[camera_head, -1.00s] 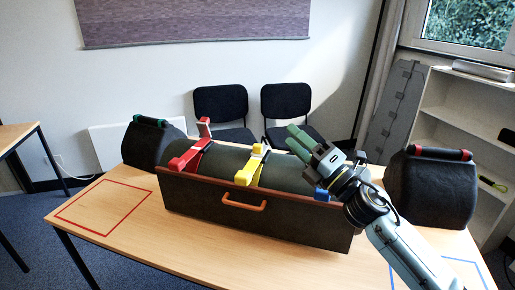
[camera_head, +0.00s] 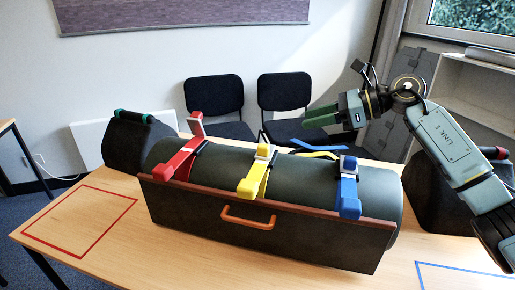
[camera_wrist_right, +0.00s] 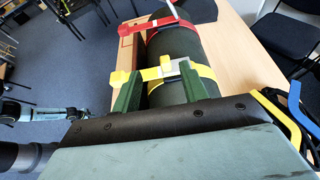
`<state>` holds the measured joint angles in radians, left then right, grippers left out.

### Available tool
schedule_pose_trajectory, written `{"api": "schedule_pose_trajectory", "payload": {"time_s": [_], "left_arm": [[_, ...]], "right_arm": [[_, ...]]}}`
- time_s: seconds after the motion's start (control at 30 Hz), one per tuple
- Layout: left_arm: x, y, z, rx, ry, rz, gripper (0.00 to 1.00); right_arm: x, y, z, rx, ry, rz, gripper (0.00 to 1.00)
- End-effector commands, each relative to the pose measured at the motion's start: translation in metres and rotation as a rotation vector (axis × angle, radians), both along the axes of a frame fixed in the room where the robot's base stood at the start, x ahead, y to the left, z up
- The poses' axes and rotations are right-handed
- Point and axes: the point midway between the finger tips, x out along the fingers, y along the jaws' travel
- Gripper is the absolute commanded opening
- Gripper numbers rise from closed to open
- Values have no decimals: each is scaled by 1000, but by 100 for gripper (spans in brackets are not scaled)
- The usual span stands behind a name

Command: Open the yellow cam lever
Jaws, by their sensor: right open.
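The yellow cam lever (camera_head: 248,188) lies down over the front of the dark green roll (camera_head: 217,168), on a yellow strap with a pale buckle (camera_head: 264,153) on top. It also shows in the right wrist view (camera_wrist_right: 118,79), with its strap running across the roll beyond my fingers. My right gripper (camera_head: 314,117) is above and behind the roll, to the right of the yellow lever and apart from it. Its two green fingers (camera_wrist_right: 158,92) are spread and nothing is held between them. My left gripper is not in view.
The roll sits in a dark tray with an orange handle (camera_head: 248,218). Dark bags stand at both ends. The red-outlined table area (camera_head: 80,220) is clear.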

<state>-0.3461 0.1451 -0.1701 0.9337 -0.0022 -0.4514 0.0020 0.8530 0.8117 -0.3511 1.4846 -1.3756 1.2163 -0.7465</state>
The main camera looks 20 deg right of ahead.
Motion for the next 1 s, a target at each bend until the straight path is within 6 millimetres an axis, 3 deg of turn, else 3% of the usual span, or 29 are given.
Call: {"api": "schedule_pose_trajectory", "payload": {"time_s": [0.03, 0.3, 0.53, 1.0], "left_arm": [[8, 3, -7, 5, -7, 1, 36], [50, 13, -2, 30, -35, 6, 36], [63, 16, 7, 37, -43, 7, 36], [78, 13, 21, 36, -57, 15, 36]], "right_arm": [[0, 0, -13, 0, 0, 0, 44], [0, 0, -46, 2, 0, 1, 44], [3, 7, -55, 5, 0, 2, 44], [46, 79, -89, 6, 0, 3, 44]]}}
